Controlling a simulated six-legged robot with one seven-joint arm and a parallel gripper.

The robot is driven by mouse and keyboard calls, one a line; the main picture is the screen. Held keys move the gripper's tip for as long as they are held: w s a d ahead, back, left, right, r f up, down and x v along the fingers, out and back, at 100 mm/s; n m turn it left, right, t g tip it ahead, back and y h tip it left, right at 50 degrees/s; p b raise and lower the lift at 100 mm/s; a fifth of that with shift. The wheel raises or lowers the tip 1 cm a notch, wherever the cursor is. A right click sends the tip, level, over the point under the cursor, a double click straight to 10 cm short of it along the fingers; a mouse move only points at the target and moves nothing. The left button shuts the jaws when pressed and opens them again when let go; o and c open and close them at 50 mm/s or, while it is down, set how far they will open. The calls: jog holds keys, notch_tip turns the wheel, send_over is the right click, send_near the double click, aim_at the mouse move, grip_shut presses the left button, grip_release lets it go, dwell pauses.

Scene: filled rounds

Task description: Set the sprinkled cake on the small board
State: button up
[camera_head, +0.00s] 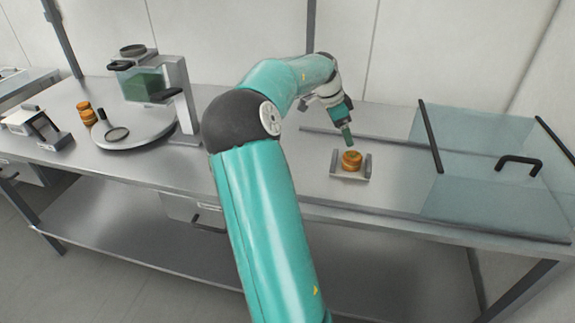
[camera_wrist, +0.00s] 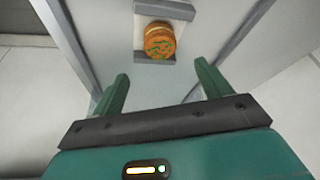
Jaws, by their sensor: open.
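An orange round cake with green sprinkles (camera_wrist: 160,43) is ahead of my gripper (camera_wrist: 159,76) in the wrist view. A plainer orange edge shows beyond it, so it may be part of a stack. In the head view the orange round (camera_head: 351,161) sits in a small grey holder (camera_head: 345,175) with a post at each side. I cannot tell whether this holder is the small board. My gripper (camera_head: 347,138) is just above the round in the head view. Its fingers are open and empty, apart from the cake.
Another orange stack (camera_head: 86,114) stands on the left of the bench, beside a round grey plate (camera_head: 135,133) and a machine with a green container (camera_head: 143,86). A glass cover with black handles (camera_head: 518,163) stands on the right. Bare bench surrounds the holder.

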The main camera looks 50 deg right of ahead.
jog(key=w+a+r+n+t+y, duration=0.15)
jog(key=a+n, duration=0.25)
jog(key=a, duration=0.6)
jog(key=w+a+r+n+t+y, duration=0.1)
jog(key=w+a+n+t, duration=0.2)
jog(key=a, duration=0.6)
jog(key=w+a+r+n+t+y, duration=0.15)
jog(key=a+n, duration=0.35)
jog(key=a, duration=0.5)
jog(key=s+a+n+t, duration=0.1)
jog(key=s+a+n, duration=0.2)
jog(key=a, duration=0.5)
jog(key=s+a+n, duration=0.3)
jog(key=a+n, duration=0.3)
jog(key=a, duration=0.3)
jog(key=s+a+r+n+t, duration=0.1)
jog(key=s+a+n, duration=0.2)
jog(key=a+n, duration=0.2)
jog(key=a, duration=0.3)
jog(key=shift+s+a+t, duration=0.15)
jog(key=shift+s+t, duration=0.15)
